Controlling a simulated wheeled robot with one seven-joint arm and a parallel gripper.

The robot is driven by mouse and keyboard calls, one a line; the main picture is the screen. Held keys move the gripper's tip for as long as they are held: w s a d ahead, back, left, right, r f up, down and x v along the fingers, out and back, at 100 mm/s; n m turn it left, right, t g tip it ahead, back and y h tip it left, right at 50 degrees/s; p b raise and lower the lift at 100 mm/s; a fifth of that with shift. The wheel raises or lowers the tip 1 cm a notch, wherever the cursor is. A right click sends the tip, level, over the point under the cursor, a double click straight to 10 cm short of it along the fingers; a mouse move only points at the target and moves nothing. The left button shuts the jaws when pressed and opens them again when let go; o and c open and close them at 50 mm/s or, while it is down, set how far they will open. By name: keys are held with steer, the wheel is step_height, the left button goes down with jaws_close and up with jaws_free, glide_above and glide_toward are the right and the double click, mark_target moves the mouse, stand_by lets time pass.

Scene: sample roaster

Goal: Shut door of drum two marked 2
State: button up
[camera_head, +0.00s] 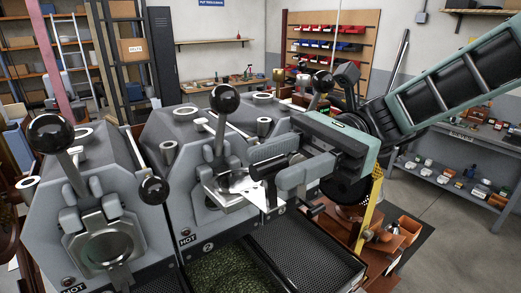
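Drum two (185,128) is the grey roaster body in the middle, with a small round 2 mark (208,247) low on its front. Its lever with a black ball knob (224,98) stands up above the door area. A bright metal plate (236,184) shows at the front of the drum below the lever. My gripper (264,178) comes in from the right, close to the plate. Its two grey fingers look apart, with nothing seen between them. The fingers hide part of the drum's front, so I cannot tell how far the door stands open or whether they touch it.
Another drum (110,190) with a black-knobbed lever (50,132) and a round front door stands at left. Dark greenish beans (222,272) lie below drum two. A perforated black tray (310,258) is at right of them. A yellow upright (368,212) stands beneath my arm.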

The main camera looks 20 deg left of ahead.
mark_target(260, 179)
steer(key=shift+p+x, duration=0.35)
steer(key=shift+x, duration=1.2)
jaws_close()
steer(key=shift+f, duration=0.1)
